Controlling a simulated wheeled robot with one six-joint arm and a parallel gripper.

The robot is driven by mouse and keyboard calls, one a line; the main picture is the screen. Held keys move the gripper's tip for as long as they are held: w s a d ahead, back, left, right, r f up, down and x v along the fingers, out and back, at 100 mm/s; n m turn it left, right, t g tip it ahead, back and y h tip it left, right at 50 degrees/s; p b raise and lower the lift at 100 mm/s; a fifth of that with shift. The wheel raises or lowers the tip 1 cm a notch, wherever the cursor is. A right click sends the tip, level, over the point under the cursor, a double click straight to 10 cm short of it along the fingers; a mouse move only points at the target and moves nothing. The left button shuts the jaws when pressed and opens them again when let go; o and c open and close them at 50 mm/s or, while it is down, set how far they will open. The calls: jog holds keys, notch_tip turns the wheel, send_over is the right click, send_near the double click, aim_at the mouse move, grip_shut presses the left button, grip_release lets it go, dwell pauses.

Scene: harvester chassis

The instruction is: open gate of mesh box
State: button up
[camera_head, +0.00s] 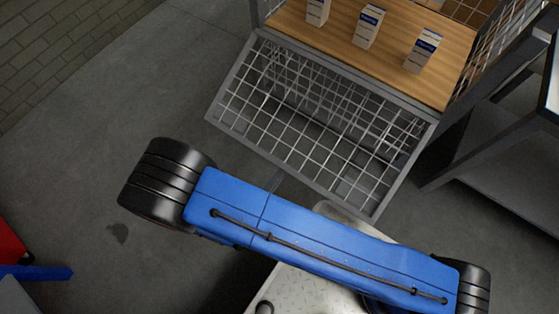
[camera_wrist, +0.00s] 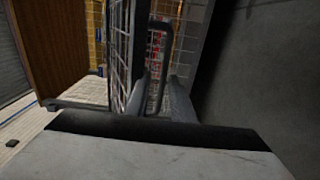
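The mesh box (camera_head: 487,45) stands at the upper right in the head view, with a wooden floor inside. Its wire gate (camera_head: 318,125) is folded down and outward from the front edge of that floor, sloping toward me, so the front above the floor is open. Mesh panels (camera_wrist: 118,50) also show in the wrist view. My gripper (camera_wrist: 160,98) shows there with its fingers close to grey bars and mesh. Whether the fingers touch or hold a bar is unclear. In the head view my blue arm hides most of the gripper near the gate's lower edge.
Several small white and blue cartons (camera_head: 368,26) stand on the wooden floor of the box. A grey metal table frame (camera_head: 500,140) is close on the right. The concrete floor left of the gate is clear. A red and blue object (camera_head: 12,250) is at the lower left.

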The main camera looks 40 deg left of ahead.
jog(key=s+f, duration=1.2)
jog(key=s, duration=0.4)
dwell(2.1)
